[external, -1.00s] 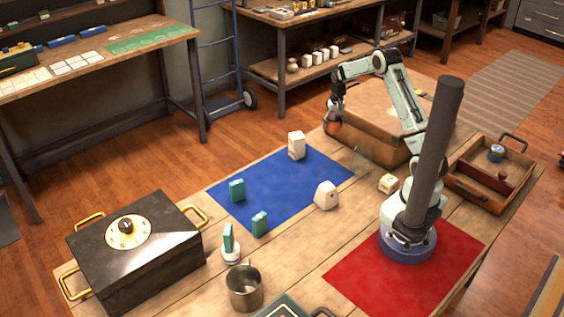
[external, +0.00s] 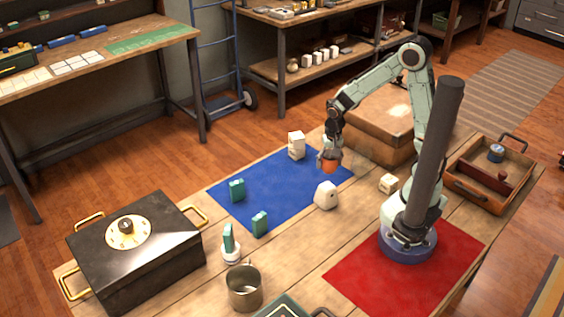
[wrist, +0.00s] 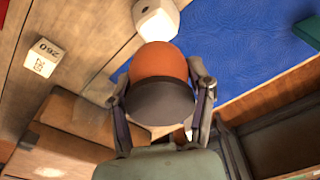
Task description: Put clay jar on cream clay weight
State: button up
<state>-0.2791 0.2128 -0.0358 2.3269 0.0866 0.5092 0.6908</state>
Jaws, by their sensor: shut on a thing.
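The clay jar (external: 331,167), orange with a dark grey part, is between the fingers of my gripper (external: 328,157). In the wrist view the jar (wrist: 158,66) fills the space between the two fingers (wrist: 160,90). My gripper is shut on it and holds it above the far right part of the blue mat. A rounded cream weight (external: 326,196) stands at the mat's near right edge, in front of the jar; it also shows in the wrist view (wrist: 156,18), partly covered by the jar. I cannot tell for sure whether this is the named clay weight.
A cream block (external: 389,183) marked 260 lies right of the mat. Another pale block (external: 296,146) stands at the mat's far edge, left of my gripper. Teal blocks (external: 237,190) stand on the blue mat (external: 285,185). A brown case (external: 380,130) is behind the gripper.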

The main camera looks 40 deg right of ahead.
aim_at(327, 185)
notch_tip(327, 185, down, 6)
jog(key=shift+r, duration=0.1)
dwell(0.4)
jog(key=o, duration=1.2)
jog(key=r, duration=0.7)
jog(key=s+r, duration=0.1)
jog(key=r, duration=0.3)
jog(key=shift+a+r, duration=0.2)
jog(key=shift+a, duration=0.15)
jog(key=s+d+r+n, duration=0.1)
jog(key=s+n, duration=0.1)
jog(key=s, duration=0.3)
jog(key=s+d+r+n+g+y, duration=0.1)
jog(key=s+r+n, duration=0.1)
jog(key=s, duration=0.2)
jog(key=s+d+r+n, duration=0.1)
jog(key=s+d+n, duration=0.1)
jog(key=s, duration=0.3)
jog(key=shift+s+r+n, duration=0.3)
jog(key=shift+r+n, duration=0.1)
